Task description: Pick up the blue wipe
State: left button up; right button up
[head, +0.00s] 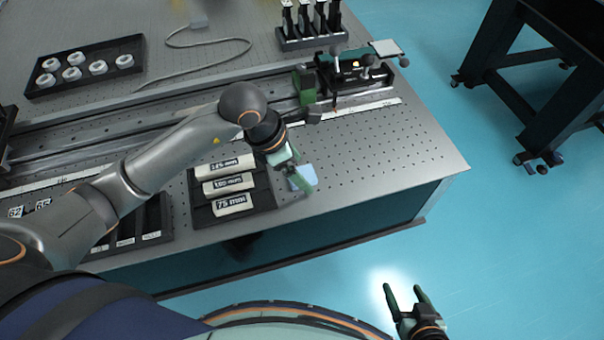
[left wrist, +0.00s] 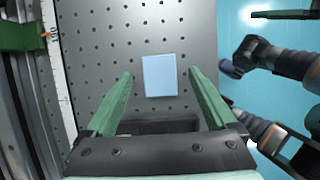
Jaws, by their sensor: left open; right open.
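The blue wipe (head: 304,177) is a small light-blue square lying flat on the perforated optical table, near its front edge and right of the labelled tray. In the left wrist view the wipe (left wrist: 160,76) lies ahead of and between the fingertips. My left gripper (head: 296,168) is open and above the wipe, its fingers covering part of it in the head view. Its two green fingers (left wrist: 160,80) show spread and empty in the left wrist view. My right gripper (head: 406,292) is open and empty, over the floor in front of the table.
A black tray (head: 262,196) with labelled white pieces sits left of the wipe. A rail (head: 195,97) with a green mount (head: 305,84) runs behind. A dark tray of white rings (head: 84,66) is at back left. Bare table (head: 390,150) lies to the right.

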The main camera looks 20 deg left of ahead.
pick_arm(q)
jog(key=shift+w+d+f, duration=0.15)
jog(key=shift+d+f, duration=0.05)
jog(key=shift+f, duration=0.4)
jog(key=c, duration=1.4)
